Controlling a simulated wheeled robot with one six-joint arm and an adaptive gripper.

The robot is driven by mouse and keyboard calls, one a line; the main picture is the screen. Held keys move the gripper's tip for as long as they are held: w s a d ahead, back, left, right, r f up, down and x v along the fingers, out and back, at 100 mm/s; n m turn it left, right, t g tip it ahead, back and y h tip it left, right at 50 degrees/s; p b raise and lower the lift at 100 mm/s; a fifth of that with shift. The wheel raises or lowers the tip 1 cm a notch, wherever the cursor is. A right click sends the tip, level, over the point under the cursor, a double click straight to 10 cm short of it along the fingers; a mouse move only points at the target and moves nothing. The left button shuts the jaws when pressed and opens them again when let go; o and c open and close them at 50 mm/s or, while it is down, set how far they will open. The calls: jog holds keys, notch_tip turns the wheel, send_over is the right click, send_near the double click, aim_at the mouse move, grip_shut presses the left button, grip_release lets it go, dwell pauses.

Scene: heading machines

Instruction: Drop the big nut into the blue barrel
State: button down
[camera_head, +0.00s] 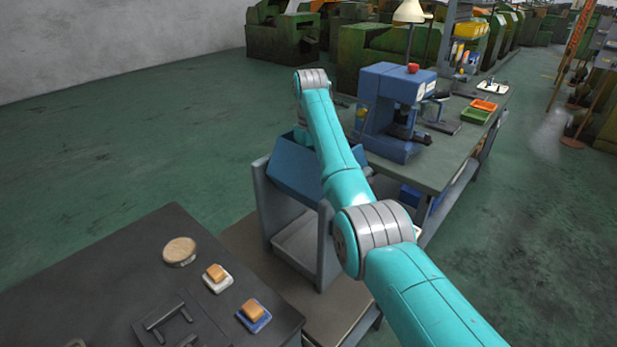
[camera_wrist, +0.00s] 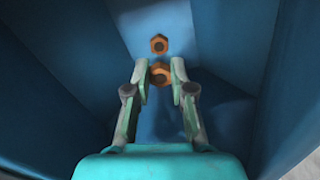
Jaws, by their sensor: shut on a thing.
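My gripper (camera_wrist: 160,78) is shut on an orange-brown hex nut (camera_wrist: 160,73), held between its fingertips in the wrist view. Blue walls (camera_wrist: 75,50) surround the fingers, so the gripper is over or inside the blue container. A second, smaller-looking nut (camera_wrist: 159,44) shows just past the held one, apparently on the blue surface. How far the held nut is above that surface is unclear. In the head view a blue, angular bin (camera_head: 292,168) rests on a grey stand, with my arm reaching over it. The fingers and both nuts are hidden there.
A dark table (camera_head: 110,265) at front left holds a round wooden piece (camera_head: 180,251) and two small brushes or blocks (camera_head: 217,277). A blue press (camera_head: 385,110) stands on the workbench right of the bin, with green and orange trays (camera_head: 475,116) farther right. The floor at left is clear.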

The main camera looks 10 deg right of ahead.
jog(key=shift+f, duration=2)
jog(key=shift+f, duration=0.3)
jog(key=c, duration=1)
grip_release()
jog(key=shift+f, duration=0.1)
notch_tip(320, 180, up, 13)
jog(key=shift+f, duration=0.1)
